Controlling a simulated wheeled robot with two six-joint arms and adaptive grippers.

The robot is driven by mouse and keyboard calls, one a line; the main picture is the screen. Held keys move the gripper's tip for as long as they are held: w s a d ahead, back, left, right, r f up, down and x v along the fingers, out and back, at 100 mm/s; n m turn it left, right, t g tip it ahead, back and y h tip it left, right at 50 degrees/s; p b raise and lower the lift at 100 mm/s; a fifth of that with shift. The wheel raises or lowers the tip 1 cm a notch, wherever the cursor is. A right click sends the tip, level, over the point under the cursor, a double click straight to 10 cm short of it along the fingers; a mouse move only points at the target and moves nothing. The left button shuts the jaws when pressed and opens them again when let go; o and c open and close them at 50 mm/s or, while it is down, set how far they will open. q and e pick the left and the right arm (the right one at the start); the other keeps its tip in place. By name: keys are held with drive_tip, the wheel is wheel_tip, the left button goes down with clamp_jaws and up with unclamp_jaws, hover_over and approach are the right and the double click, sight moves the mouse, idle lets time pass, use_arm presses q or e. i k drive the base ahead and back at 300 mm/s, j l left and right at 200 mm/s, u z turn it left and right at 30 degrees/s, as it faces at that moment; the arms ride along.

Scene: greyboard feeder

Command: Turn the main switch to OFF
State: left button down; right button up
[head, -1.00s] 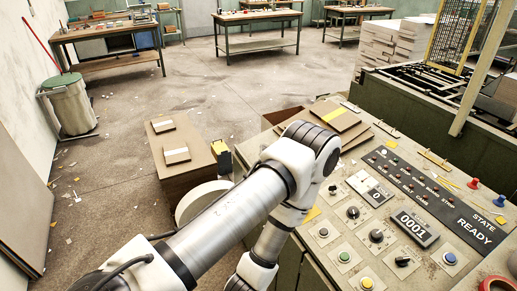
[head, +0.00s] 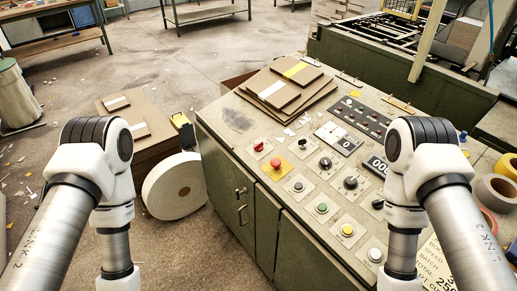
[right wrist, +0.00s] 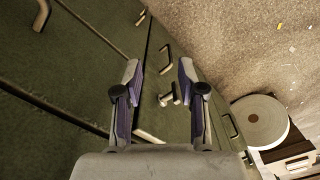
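The control console (head: 238,117) has several black rotary knobs on its sloped top, among them one (head: 325,163), another (head: 350,183) and one partly behind my right arm (head: 378,203). I cannot tell which is the main switch; its label is not readable. A red mushroom button (head: 276,163) sits on a yellow plate. My right gripper (right wrist: 157,75) is open and empty in the right wrist view, facing the green cabinet doors (right wrist: 85,60) with a small metal T-shaped handle (right wrist: 170,97) near its fingers. My left gripper is below the head view; only my left arm shows.
A white roll (head: 175,186) and stacked boards (head: 130,120) stand left of the console. Boards (head: 290,80) lie on its back part. Tape rolls (head: 495,190) are at the right. Grey floor (head: 200,65) is open behind.

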sight(258, 147)
drive_tip(key=i+j+z, duration=0.45)
drive_tip(key=z, duration=0.15)
drive_tip(key=i+j+z, duration=0.1)
drive_tip(key=j+z, duration=0.2)
drive_tip(key=j, duration=0.15)
drive_tip(key=i+j+z, duration=0.15)
drive_tip(key=j+z, duration=0.25)
drive_tip(key=z, duration=0.3)
